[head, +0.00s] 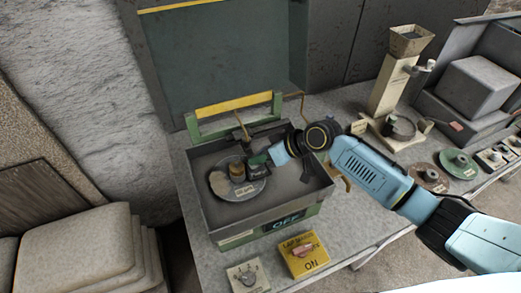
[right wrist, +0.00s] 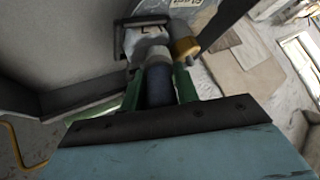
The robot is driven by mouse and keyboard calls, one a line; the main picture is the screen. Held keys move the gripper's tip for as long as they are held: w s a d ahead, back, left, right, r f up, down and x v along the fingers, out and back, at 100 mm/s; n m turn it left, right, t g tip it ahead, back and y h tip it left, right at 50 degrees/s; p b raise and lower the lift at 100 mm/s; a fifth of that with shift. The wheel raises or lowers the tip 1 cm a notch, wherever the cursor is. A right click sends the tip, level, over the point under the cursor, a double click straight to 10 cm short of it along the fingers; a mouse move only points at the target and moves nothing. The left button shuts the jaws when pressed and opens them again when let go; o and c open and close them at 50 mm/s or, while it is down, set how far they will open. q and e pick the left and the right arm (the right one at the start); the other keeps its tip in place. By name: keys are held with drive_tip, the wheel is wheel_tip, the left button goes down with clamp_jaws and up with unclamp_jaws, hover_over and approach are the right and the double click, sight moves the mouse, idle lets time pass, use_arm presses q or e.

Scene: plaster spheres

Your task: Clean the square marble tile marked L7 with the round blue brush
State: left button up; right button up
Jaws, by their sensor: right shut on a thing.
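My right gripper (head: 262,160) reaches in from the right, low over the grey tray of a green machine. In the right wrist view its green fingers (right wrist: 160,88) are shut on a dark blue round shaft (right wrist: 159,86), seemingly the blue brush's handle. Its far end is hidden behind grey and brass parts (right wrist: 187,47). In the head view, a grey disc (head: 257,187) with a small label lies in the tray beside the gripper, bearing a brass piece (head: 237,172) and a tan piece (head: 220,183). I cannot make out an L7 mark. My left gripper is out of view.
A cream hopper stand (head: 394,85) is at right; stacked slabs (head: 78,250) are at left.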

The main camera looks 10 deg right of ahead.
drive_tip(key=shift+s+r, duration=0.1)
drive_tip(key=shift+s, duration=0.15)
drive_tip(key=shift+w+r, duration=0.65)
drive_tip(key=shift+r, duration=0.05)
drive_tip(key=shift+r, duration=1.25)
drive_tip(key=shift+r, duration=0.15)
drive_tip(key=shift+r, duration=1.85)
